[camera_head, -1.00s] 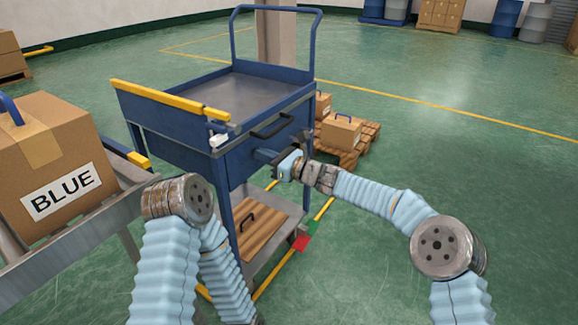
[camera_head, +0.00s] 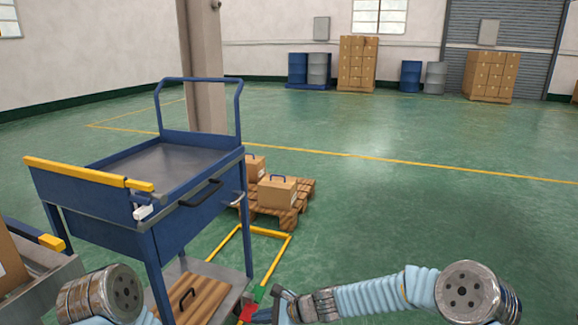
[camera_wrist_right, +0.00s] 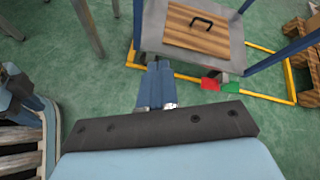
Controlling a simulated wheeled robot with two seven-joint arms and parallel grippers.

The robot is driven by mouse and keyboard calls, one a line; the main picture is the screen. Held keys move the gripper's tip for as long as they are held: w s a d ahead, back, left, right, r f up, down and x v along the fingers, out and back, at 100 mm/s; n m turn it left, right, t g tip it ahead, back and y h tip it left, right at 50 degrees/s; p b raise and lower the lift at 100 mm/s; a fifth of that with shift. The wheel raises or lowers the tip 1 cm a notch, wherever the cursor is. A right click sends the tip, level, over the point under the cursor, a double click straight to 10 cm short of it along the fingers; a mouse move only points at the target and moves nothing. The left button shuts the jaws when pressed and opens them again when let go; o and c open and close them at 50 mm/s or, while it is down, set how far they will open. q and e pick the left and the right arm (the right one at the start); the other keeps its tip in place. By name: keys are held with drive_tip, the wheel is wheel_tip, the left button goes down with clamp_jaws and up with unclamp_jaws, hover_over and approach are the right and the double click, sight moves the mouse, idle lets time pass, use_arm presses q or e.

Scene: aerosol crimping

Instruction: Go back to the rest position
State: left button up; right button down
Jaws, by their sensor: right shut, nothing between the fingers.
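My right gripper (camera_head: 277,300) is low in the head view, in front of the blue cart's lower right side. In the right wrist view its fingers (camera_wrist_right: 156,85) are together with nothing between them. The blue cart (camera_head: 190,225) stands at the left, with an empty grey top tray (camera_head: 165,165) and a dark drawer handle (camera_head: 200,193). My left arm (camera_head: 105,290) shows at the bottom left of the head view.
A wooden board (camera_head: 190,296) with a dark handle lies on the cart's lower shelf. A pallet (camera_head: 285,212) with cartons (camera_head: 277,191) stands behind the cart. A grey conveyor edge (camera_head: 45,272) is at the left. The green floor (camera_head: 420,220) to the right is clear.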

drive_tip(key=s+d+f+n+g+h, duration=0.1)
drive_tip(key=s+d+f+n+h, duration=0.1)
drive_tip(key=s+d+f, duration=0.3)
drive_tip(key=s+d+f+n+h, duration=0.2)
drive_tip(key=s+d+f, duration=0.1)
drive_tip(key=f, duration=0.4)
drive_tip(key=s+d+f+n+h, duration=0.1)
drive_tip(key=s+d+f+n, duration=0.1)
drive_tip(key=s, duration=0.4)
drive_tip(key=s+d+f+n+h, duration=0.1)
drive_tip(key=s+d+f+n, duration=0.2)
drive_tip(key=s+d+n, duration=0.2)
drive_tip(key=s+d+f+n+g+h, duration=0.1)
drive_tip(key=s+d+f+n, duration=0.2)
drive_tip(key=s+d, duration=0.2)
drive_tip(key=shift+s+d, duration=0.15)
drive_tip(key=shift+s, duration=0.65)
